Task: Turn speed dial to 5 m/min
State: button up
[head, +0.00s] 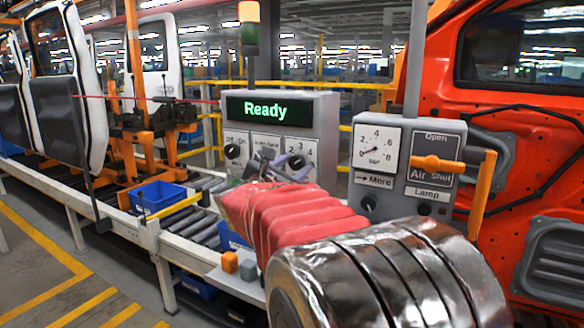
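A grey control box (325,112) stands beyond my arm, with a lit green "Ready" display (264,108) on top. Below it are a left dial with a black knob (232,151), a middle panel (267,141) with lettering too small to read, and a right dial (299,147) marked with numbers around 2, 3 and 4. Which one is the speed dial I cannot read. My gripper (280,164) is in front of the middle and right dials and hides their lower parts. Its fingertips are small and partly hidden by my red-sleeved wrist; contact with a knob cannot be told.
A second panel at right has a gauge (378,149), a small knob (368,203) and an orange air valve handle (438,164). An orange car body (540,200) stands close at right. A roller conveyor (200,228) with blue bins (158,196) runs at left.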

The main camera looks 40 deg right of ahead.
jog(key=c, duration=0.7)
jog(key=shift+a, duration=0.2)
jog(key=shift+c, duration=0.3)
jog(key=shift+d, duration=0.1)
jog(key=shift+d+m, duration=0.1)
jog(key=shift+m, duration=0.2)
jog(key=m, duration=0.6)
jog(key=m+h, duration=0.1)
jog(key=m, duration=0.3)
jog(key=shift+d+f+g, duration=0.1)
jog(key=shift+f+g, duration=0.05)
jog(key=shift+g, duration=0.15)
